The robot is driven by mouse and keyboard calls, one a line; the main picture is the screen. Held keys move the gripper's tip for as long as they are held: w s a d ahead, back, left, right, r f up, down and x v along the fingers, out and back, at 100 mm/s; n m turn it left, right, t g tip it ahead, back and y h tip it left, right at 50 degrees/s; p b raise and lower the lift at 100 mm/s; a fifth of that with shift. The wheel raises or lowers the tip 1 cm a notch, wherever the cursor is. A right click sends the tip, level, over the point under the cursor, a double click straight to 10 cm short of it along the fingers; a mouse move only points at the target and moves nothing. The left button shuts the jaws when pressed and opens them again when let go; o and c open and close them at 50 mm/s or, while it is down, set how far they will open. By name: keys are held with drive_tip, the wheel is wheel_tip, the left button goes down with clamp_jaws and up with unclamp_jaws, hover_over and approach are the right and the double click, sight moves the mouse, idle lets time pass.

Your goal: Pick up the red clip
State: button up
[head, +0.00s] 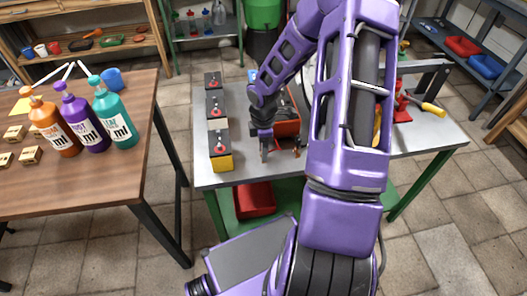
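My gripper (265,153) is low over the grey-topped workbench (237,178), just right of the front black-and-yellow box. Its fingers are small and partly merged in this view, so I cannot tell whether they are open or shut. A red-orange object (287,127) lies just behind and right of it, partly hidden by my arm. A small dark and orange piece (298,153) shows right of the fingertips. I cannot make out for certain which of these is the red clip; my arm covers the middle of the bench.
Several black boxes with red knobs (214,104) line the bench's left side. A red tool with a yellow handle (432,109) is at the right. A wooden table (120,170) with bottles stands left. A red bin (254,200) sits on the lower green shelf.

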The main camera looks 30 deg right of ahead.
clamp_jaws()
